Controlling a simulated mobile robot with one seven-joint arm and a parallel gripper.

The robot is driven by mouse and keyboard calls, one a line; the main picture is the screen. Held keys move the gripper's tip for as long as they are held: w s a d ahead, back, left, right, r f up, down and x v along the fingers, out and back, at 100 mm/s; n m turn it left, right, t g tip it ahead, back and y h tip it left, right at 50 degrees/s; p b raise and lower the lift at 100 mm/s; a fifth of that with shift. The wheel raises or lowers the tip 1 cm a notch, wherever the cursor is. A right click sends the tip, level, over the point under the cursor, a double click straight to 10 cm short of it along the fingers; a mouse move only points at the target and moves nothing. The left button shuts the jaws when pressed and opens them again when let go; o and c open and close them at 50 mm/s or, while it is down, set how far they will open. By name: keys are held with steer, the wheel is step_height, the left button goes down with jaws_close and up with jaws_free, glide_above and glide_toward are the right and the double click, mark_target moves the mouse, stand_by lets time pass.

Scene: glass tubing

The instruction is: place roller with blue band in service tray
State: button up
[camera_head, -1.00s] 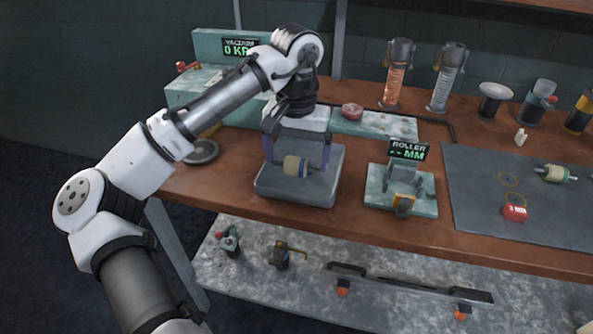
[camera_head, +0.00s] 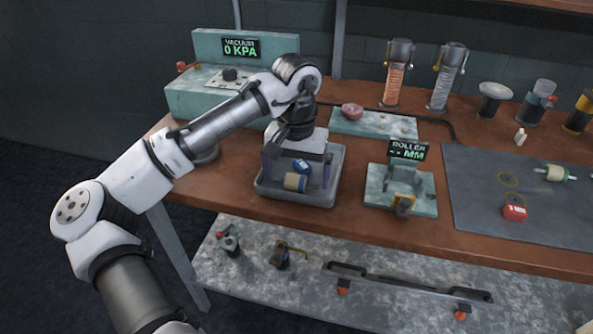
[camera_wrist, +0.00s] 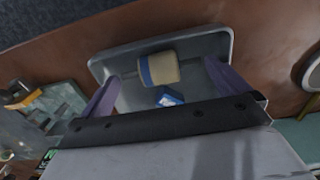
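The roller (camera_head: 295,182), cream with a blue band near one end, is low inside the grey service tray (camera_head: 262,193). In the wrist view the roller (camera_wrist: 160,68) lies crosswise between my two purple fingers, with its blue band toward the left finger. My gripper (camera_head: 298,178) points down into the tray, its fingers at the two axle ends. It appears shut on the roller by the axle; the contact itself is small and hard to see. Whether the roller touches the tray floor is unclear.
A small blue and white item (camera_head: 301,166) is in the tray beside the roller. A roller gauge (camera_head: 402,190) stands to the right of the tray. Another roller (camera_head: 555,173) and a red block (camera_head: 514,213) are on the dark mat (camera_head: 475,200).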

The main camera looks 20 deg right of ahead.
mark_target(296, 175)
steer(key=shift+r, duration=0.1)
step_height(296, 175, up, 12)
stand_by(0.4)
